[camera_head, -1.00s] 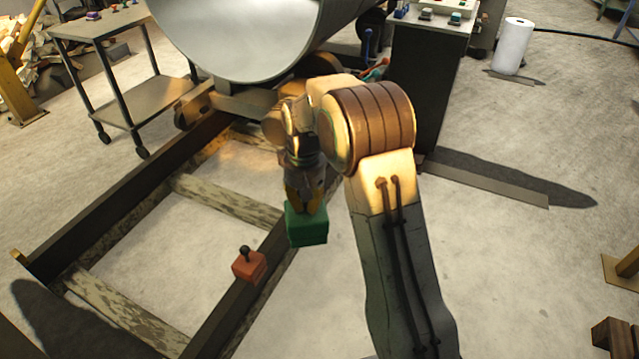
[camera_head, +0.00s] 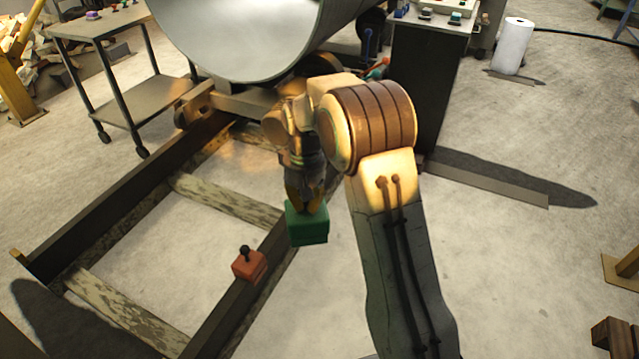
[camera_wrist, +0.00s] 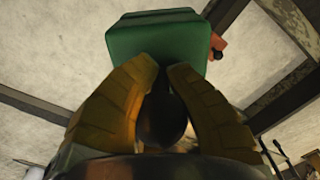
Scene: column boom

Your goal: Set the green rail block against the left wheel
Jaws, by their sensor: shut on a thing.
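The green rail block (camera_head: 307,228) hangs below my gripper (camera_head: 304,203), in front of the right rail in the head view. My gripper is shut on the block's dark knob. In the wrist view the green block (camera_wrist: 157,38) sits beyond the two yellow fingers (camera_wrist: 160,92), which close around the dark round knob (camera_wrist: 162,120). The left wheel (camera_head: 190,108) shows at the far end of the left rail (camera_head: 130,200), under the big grey cylinder's carriage. The right wheel is hidden behind my arm.
A red block (camera_head: 249,266) with a dark knob sits on the right rail (camera_head: 232,318) nearer than the green block. Wooden ties (camera_head: 225,200) cross between the rails. A metal cart (camera_head: 135,95) stands left of the left rail. The big grey cylinder (camera_head: 250,35) overhangs the far end.

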